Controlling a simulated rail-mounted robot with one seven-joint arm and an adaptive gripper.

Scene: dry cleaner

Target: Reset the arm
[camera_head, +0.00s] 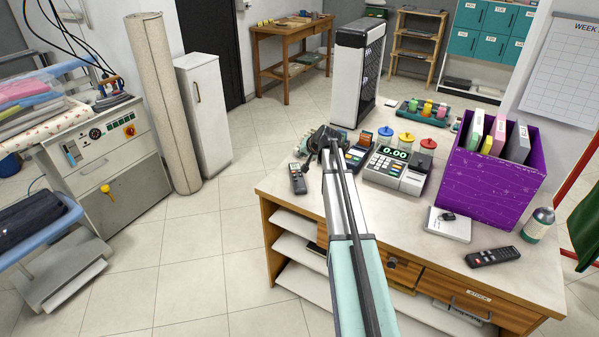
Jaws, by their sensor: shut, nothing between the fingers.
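My arm reaches up from the bottom middle over the left part of the counter (290,190). My gripper (322,138) is at its far end, above the counter's back left, shut and empty. It points away from the camera, and its fingertips are small and partly hidden by its own body. A black remote-like handset (298,179) lies on the counter just left of the arm. A card terminal (356,157) stands close to the right of the gripper. I cannot tell how high the gripper is above the counter.
A cash register (398,168), lidded jars (405,142), a purple box (490,190) with folders, a white notebook (447,224), a remote (492,257) and a bottle (538,225) occupy the counter. A tall white-and-black unit (353,75) rises behind the gripper.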

